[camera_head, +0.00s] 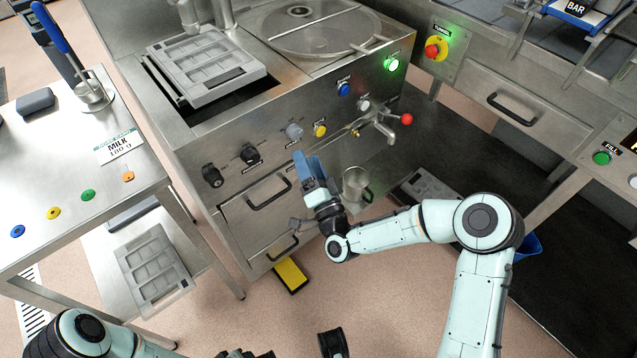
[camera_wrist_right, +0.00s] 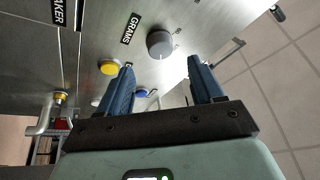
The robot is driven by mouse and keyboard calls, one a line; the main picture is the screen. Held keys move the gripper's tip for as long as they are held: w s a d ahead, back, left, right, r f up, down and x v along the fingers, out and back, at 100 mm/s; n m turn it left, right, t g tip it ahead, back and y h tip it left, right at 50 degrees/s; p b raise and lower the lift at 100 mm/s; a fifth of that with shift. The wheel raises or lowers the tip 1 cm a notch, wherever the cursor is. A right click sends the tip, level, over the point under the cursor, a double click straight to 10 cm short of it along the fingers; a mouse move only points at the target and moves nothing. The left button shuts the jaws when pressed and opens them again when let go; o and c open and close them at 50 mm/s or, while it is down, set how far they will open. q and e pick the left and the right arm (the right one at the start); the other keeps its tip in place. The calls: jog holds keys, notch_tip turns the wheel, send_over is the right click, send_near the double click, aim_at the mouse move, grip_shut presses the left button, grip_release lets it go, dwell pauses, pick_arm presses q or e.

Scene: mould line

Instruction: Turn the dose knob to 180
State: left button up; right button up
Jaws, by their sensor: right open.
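The dose knob, a light grey round knob (camera_head: 294,131), is on the steel front panel between a black knob and the yellow button. In the right wrist view the knob (camera_wrist_right: 160,44) is beside a GRAMS label (camera_wrist_right: 130,28); its setting is too small to read. My right gripper (camera_head: 308,166) is open and empty, below the knob and apart from it. In the right wrist view its blue fingers (camera_wrist_right: 161,68) stand apart, with the knob beyond the gap between them. My left arm (camera_head: 80,332) shows at the bottom left; its gripper jaws are not clearly seen.
A yellow button (camera_head: 320,130) is close right of the knob; black knobs (camera_head: 249,154) are to its left. A tap with a red handle end (camera_head: 406,119) juts out right. A drawer handle (camera_head: 268,193) is below. A card (camera_head: 119,147) reads MILK 180 g.

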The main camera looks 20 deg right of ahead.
pick_arm(q)
jog(key=shift+s+d+r, duration=0.15)
jog(key=shift+s+r, duration=0.05)
jog(key=shift+s, duration=0.05)
pick_arm(e)
jog(key=v, duration=0.7)
